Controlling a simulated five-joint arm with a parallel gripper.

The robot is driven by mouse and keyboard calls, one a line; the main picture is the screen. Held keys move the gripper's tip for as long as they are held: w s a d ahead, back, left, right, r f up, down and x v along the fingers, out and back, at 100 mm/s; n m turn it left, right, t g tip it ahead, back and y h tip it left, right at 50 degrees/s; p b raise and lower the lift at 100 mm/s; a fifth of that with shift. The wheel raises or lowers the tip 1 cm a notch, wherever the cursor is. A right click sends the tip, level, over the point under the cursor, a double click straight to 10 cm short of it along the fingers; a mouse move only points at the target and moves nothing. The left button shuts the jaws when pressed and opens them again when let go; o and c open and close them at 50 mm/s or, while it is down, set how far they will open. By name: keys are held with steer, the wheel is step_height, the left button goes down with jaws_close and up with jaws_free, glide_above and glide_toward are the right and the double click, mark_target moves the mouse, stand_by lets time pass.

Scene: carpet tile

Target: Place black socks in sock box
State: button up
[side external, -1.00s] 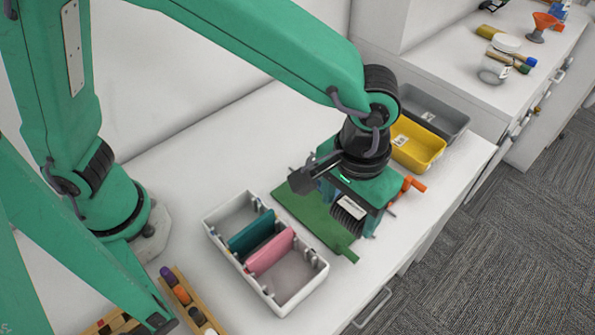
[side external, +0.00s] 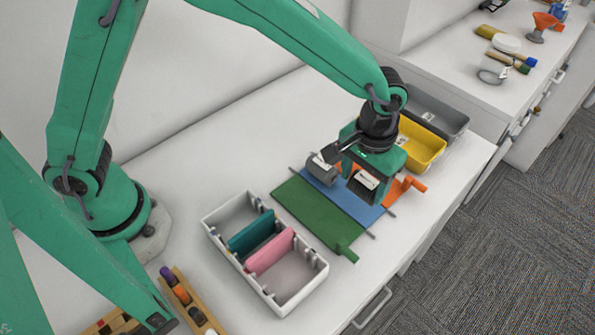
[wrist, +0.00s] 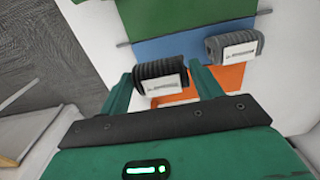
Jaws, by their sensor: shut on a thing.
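My gripper (side external: 363,187) is shut on the black socks (wrist: 158,75), a dark ribbed roll with a white label. They also show between the fingers in the side external view (side external: 359,191). They are over the blue and orange end of the striped board; I cannot tell whether they touch it. The sock box (side external: 234,265) is a white open box with a teal divider (side external: 251,233) and a pink divider (side external: 270,251). It stands left of my gripper. Its visible compartments look empty of socks.
Grey rolled socks (side external: 321,171) with a white label lie beside my gripper on the board's blue part (side external: 352,208). The board's green part (side external: 314,211) lies towards the sock box. Yellow (side external: 428,152) and grey bins (side external: 452,113) stand behind right. A wooden rack (side external: 190,300) stands front left.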

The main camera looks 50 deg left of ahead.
mark_target(363, 183)
steer(key=shift+f, duration=1.8)
steer(key=shift+f, duration=0.15)
steer(key=o, duration=1)
steer(key=shift+s+d+r, duration=0.1)
steer(key=shift+s+r, duration=0.05)
steer(key=shift+r, duration=3.75)
